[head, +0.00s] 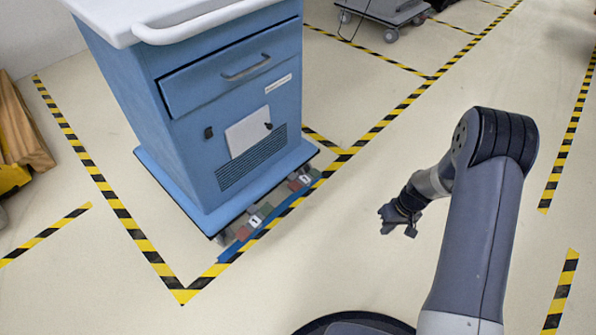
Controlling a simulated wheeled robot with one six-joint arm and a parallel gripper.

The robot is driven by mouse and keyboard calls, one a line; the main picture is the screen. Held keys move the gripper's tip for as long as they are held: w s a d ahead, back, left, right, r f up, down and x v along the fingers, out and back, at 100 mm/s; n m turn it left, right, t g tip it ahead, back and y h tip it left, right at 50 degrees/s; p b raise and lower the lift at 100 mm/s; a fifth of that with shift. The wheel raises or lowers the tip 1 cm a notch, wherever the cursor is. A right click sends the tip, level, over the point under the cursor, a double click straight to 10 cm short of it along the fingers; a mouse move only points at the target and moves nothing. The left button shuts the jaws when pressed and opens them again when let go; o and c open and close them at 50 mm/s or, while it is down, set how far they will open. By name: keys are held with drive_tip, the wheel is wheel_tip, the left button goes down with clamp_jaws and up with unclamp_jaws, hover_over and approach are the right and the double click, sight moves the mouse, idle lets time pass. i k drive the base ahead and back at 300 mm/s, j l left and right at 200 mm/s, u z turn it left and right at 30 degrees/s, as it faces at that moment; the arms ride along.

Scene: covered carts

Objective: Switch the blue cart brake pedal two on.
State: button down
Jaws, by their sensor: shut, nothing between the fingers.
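The blue cart (225,110) stands left of centre with a white top. Low along its right front edge are small red and green brake pedals in two groups, one nearer group (253,222) and one farther group (299,182). Small white labels show among them. They are too small to tell which is pedal two or how each is set. My gripper (396,226) is shut and empty. It hangs in free space to the right of the cart, apart from the pedals.
Yellow-black floor tape (131,225) frames the cart's spot. A blue strip (272,219) lies along the pedal edge. A grey cart (388,12) stands at the back. The floor between gripper and cart is clear.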

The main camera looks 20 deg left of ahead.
sight(304, 181)
drive_tip(key=i+j, duration=0.15)
drive_tip(key=i, duration=0.25)
drive_tip(key=i+j, duration=0.15)
drive_tip(key=i, duration=0.2)
drive_tip(key=i+j, duration=0.15)
drive_tip(key=i, duration=0.25)
drive_tip(key=u, duration=1.2)
